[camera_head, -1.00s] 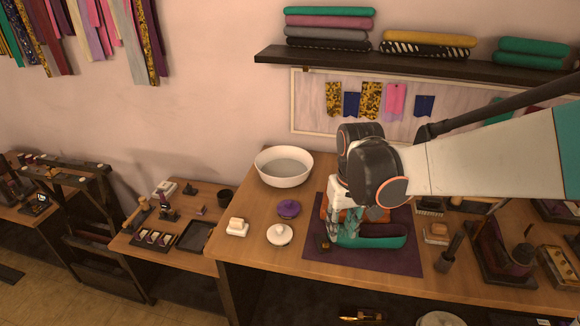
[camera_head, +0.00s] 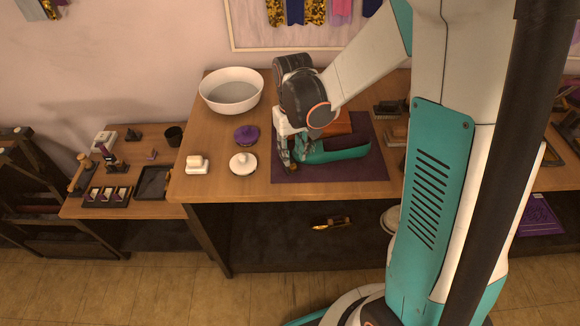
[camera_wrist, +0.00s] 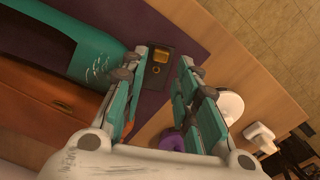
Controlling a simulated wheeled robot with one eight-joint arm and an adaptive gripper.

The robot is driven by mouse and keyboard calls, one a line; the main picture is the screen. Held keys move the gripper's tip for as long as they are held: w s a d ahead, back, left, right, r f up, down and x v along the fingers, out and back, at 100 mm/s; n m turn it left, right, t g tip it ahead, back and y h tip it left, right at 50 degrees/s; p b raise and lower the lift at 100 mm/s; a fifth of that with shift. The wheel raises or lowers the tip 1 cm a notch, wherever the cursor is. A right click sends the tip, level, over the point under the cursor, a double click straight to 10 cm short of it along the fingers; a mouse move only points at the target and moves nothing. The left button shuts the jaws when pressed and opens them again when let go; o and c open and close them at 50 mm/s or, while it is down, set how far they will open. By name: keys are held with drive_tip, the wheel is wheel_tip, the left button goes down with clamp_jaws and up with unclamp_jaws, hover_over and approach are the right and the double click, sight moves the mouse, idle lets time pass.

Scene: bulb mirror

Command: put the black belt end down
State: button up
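A small black piece with a gold ring (camera_wrist: 158,68), which looks like the black belt end, lies at the edge of the purple mat (camera_wrist: 150,22) in the wrist view. My gripper (camera_wrist: 164,57) is open, with one finger on each side of the black piece and a gap showing on the right. Whether a finger touches it, I cannot tell. In the head view my gripper (camera_head: 290,165) is low over the front left of the mat (camera_head: 372,173). The black piece is mostly hidden there by the fingers.
A long teal piece (camera_head: 340,151) and an orange-brown block (camera_wrist: 45,98) lie on the mat close beside my gripper. A white lidded dish (camera_head: 243,164), a purple round thing (camera_head: 246,134) and a white bowl (camera_head: 231,94) stand to the left. The table's front edge is near.

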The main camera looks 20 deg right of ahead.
sight(293, 165)
drive_tip(key=f+b, duration=0.2)
drive_tip(key=f, duration=0.3)
drive_tip(key=shift+s+f, duration=0.15)
drive_tip(key=shift+s, duration=0.05)
clamp_jaws()
